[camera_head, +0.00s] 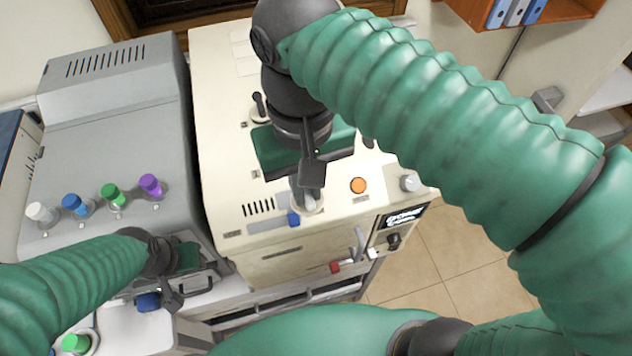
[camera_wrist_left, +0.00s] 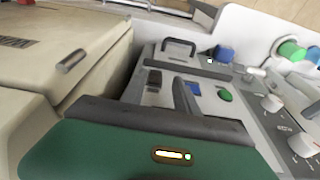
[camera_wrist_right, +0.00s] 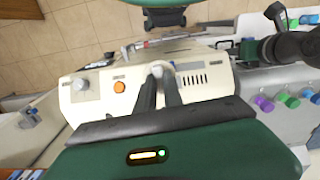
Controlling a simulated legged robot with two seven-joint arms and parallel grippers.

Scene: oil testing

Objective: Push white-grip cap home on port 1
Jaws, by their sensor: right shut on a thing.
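My right gripper (camera_head: 311,196) points down at the cream machine's top (camera_head: 225,150). It is shut on the white-grip cap, a pale piece that shows between its fingertips in the right wrist view (camera_wrist_right: 157,68). The cap is at a round pale port ring (camera_head: 311,205) near the machine's front. The fingers hide much of the cap and port, so I cannot tell how deep it sits. My left gripper (camera_head: 177,299) is low over the grey unit's front. Its fingers look together and empty in the left wrist view (camera_wrist_left: 187,98).
A small blue part (camera_head: 294,219) is beside the port. An orange button (camera_head: 358,185) and a pale knob (camera_head: 409,183) are to its right. White (camera_head: 40,212), blue (camera_head: 76,205), green (camera_head: 112,194) and purple (camera_head: 151,184) caps line the grey unit. A black lever (camera_head: 259,107) stands behind.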

